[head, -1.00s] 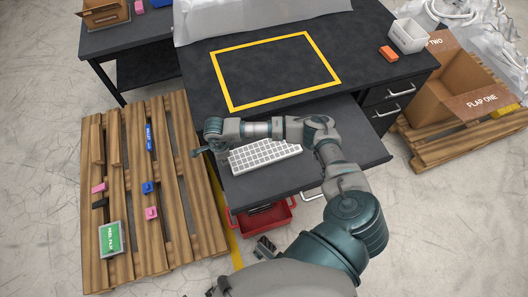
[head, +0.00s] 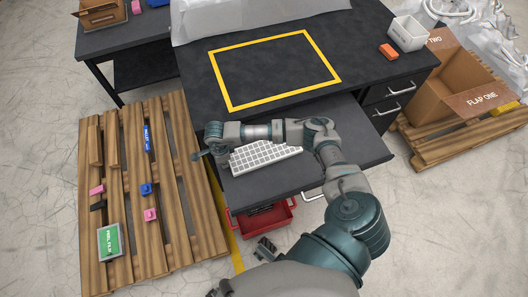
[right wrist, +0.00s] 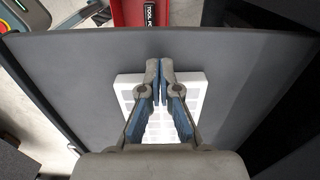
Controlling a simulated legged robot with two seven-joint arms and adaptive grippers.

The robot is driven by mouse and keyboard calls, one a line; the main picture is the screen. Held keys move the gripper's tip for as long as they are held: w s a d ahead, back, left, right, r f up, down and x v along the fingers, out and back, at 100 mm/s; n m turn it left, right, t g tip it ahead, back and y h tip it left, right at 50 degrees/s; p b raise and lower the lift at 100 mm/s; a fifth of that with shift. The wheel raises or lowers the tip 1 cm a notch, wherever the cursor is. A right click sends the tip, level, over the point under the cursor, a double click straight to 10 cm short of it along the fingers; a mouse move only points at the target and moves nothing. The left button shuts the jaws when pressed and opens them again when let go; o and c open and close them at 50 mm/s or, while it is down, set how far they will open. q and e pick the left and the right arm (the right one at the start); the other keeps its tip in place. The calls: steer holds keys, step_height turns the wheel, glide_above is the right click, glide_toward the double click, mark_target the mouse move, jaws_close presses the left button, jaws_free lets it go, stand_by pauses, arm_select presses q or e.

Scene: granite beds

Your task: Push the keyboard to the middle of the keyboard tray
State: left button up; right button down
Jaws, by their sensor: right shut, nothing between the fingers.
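The white keyboard (head: 266,157) lies on the dark pulled-out keyboard tray (head: 345,150), left of the tray's middle. My right forearm passes over its back edge and hides part of it. My right gripper (head: 199,154) is at the keyboard's left end, by the tray's left edge. In the right wrist view its fingers (right wrist: 160,78) are shut together with nothing between them, and the keyboard (right wrist: 195,90) shows behind them. I cannot tell whether they touch it. What looks like my left gripper (head: 266,247) is low in the head view; its jaws are unclear.
The black desk (head: 370,55) with a yellow taped rectangle stands behind the tray. A red crate (head: 283,220) is below the tray's front. A wooden pallet (head: 180,200) with small items is at left, an open carton (head: 455,85) at right. The tray's right side is clear.

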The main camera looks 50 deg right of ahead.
steer(key=shift+s+d, duration=0.1)
steer(key=shift+d, duration=0.15)
stand_by(0.3)
